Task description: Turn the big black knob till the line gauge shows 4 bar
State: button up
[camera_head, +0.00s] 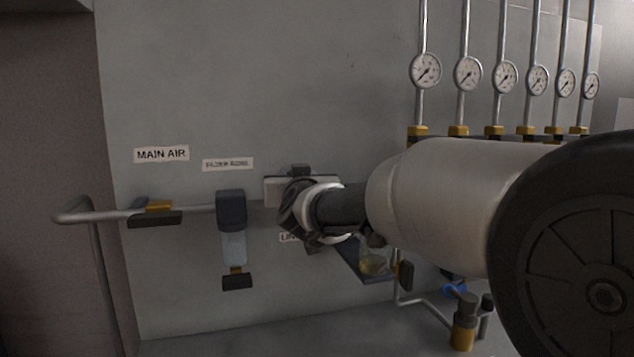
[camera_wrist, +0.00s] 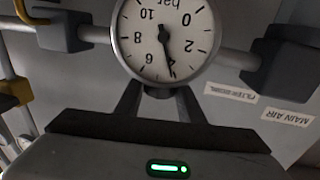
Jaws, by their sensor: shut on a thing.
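The line gauge (camera_wrist: 150,45) is a white dial marked in bar, seen upside down in the wrist view. Its dark needle points down at about the 4 mark. Just below the dial, a small dark part of the big black knob (camera_wrist: 158,92) shows between my gripper's fingers. My gripper (camera_head: 296,212) reaches in from the right at the wall unit in the head view and is shut on the knob. The arm and gripper hide the gauge face and most of the knob there.
Several small gauges on vertical pipes, including one gauge (camera_head: 425,71), stand at upper right. A brass fitting (camera_head: 464,335) is low at right.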

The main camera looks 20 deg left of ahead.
jog(key=o, duration=1)
jog(key=shift+o, duration=0.2)
jog(key=p+v, duration=0.1)
jog(key=v, duration=1.6)
jog(key=shift+s, duration=0.25)
jog(key=shift+d, duration=0.15)
jog(key=s+d+f+m+g+h, duration=0.2)
jog(key=s+d+f+g, duration=0.2)
jog(key=s+d+f, duration=0.45)
jog(key=s+d+f+m+g+h, duration=0.1)
jog(key=s+d+f+g+h, duration=0.3)
jog(key=d, duration=0.8)
jog(key=s+d+f+m+g+h, duration=0.1)
jog(key=s+d+f+m+g, duration=0.15)
jog(key=s+d+f, duration=0.55)
notch_tip(320, 180, up, 18)
jog(key=w+d+p, duration=0.2)
jog(key=p, duration=1.6)
jog(key=shift+r+n, duration=0.2)
jog(key=shift+n, duration=0.25)
